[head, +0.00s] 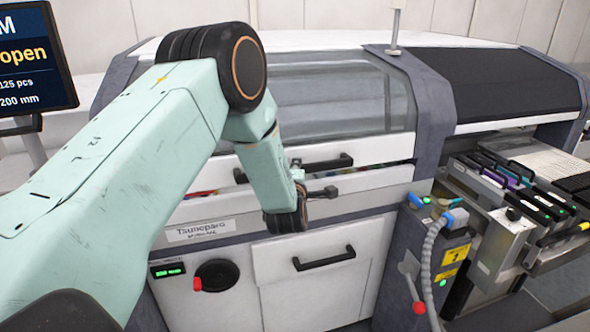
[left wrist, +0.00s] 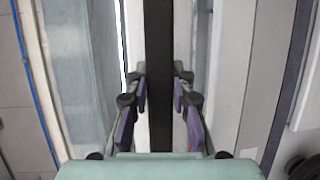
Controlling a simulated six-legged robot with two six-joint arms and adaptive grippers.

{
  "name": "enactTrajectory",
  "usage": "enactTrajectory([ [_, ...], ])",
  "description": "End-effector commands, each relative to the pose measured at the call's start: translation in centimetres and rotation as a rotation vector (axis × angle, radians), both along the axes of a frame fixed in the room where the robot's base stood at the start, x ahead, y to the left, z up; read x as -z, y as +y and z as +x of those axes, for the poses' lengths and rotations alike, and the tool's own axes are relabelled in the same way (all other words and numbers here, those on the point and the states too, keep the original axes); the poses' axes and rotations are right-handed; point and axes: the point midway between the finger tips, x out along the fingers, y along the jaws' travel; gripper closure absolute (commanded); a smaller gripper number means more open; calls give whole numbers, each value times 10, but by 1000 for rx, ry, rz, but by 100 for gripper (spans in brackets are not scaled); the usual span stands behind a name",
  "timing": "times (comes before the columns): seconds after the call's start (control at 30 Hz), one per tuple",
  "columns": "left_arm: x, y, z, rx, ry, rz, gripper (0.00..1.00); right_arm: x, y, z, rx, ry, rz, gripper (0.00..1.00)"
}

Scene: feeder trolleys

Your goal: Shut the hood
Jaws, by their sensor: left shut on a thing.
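The hood (head: 335,100) is the machine's grey see-through front cover with a white lower rim. A narrow gap with coloured parts shows below that rim, so the hood stands slightly open. Its black bar handle (head: 338,161) runs across the rim, partly hidden by my left arm. In the left wrist view the handle (left wrist: 159,35) passes between the fingers of my left gripper (left wrist: 160,85), which is shut on it. In the head view my wrist hides most of that gripper. My right gripper is in neither view.
A screen (head: 35,55) at upper left reads "open". Below the hood are a white door with a black handle (head: 324,258) and a red-knobbed dial (head: 216,275). At right, a feeder trolley (head: 500,235) with a grey hose (head: 430,260) stands against the machine.

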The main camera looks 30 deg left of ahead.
Motion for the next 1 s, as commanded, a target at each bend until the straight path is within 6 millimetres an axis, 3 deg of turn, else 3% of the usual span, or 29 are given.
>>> enactTrajectory([
  [0.03, -12, -3, -1, 5, 2, -5, 100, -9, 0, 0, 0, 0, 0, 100],
  [0.2, -22, -7, -4, 5, 18, -23, 100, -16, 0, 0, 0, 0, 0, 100],
  [0.6, -22, -8, -5, 4, 21, -27, 100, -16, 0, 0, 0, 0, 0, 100],
  [0.63, -21, -8, -5, 4, 21, -27, 75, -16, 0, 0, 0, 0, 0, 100],
  [0.9, -21, -8, -5, 2, 22, -29, 53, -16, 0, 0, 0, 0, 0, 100],
  [1.0, -21, -7, -6, 2, 22, -29, 53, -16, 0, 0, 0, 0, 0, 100],
])
